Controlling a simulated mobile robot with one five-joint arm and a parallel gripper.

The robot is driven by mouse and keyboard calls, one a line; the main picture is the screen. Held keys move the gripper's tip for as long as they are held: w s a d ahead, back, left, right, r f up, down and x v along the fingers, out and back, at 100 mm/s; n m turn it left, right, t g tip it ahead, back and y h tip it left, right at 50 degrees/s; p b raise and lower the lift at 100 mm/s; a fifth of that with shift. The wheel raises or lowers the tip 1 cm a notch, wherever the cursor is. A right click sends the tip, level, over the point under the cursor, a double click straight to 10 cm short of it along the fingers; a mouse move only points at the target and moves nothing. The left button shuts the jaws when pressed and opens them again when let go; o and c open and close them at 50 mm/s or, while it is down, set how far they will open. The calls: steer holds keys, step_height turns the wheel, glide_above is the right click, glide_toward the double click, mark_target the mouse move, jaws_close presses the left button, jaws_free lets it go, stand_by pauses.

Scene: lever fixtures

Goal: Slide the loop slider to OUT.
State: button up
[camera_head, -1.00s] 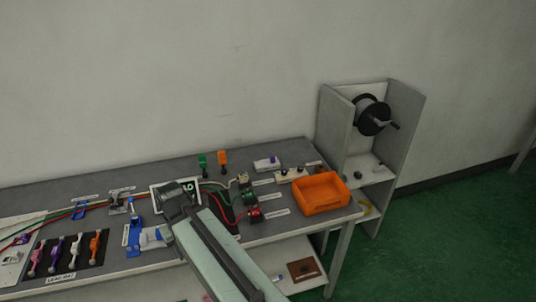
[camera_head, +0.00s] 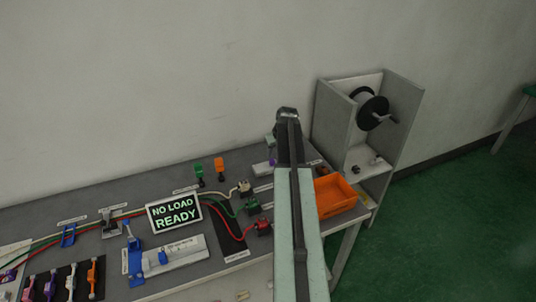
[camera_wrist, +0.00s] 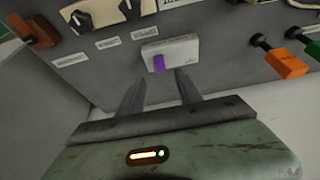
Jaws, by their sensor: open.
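The loop slider is a white block with a purple knob. It lies on the grey bench top, partly behind my arm in the head view (camera_head: 263,168). In the wrist view the white block (camera_wrist: 180,50) is at top centre, with the purple knob (camera_wrist: 158,63) toward its left end. The lettering on the block is too small to read. My gripper (camera_wrist: 160,86) is open and empty. Its two fingers point at the block, with the knob just beyond the tips, within the gap's width. In the head view my gripper (camera_head: 287,114) is raised over the bench's back edge.
An orange bin (camera_head: 336,194) stands right of my arm. Orange (camera_wrist: 287,63) and green parts stand right of the slider in the wrist view; dark knobs (camera_wrist: 82,18) and a brown-orange block (camera_wrist: 34,30) lie left. A display (camera_head: 174,212) reads "NO LOAD READY".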

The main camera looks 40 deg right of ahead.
mark_target(272, 160)
steer(key=b+x, duration=0.7)
steer(key=x, duration=0.1)
steer(key=shift+r, duration=0.1)
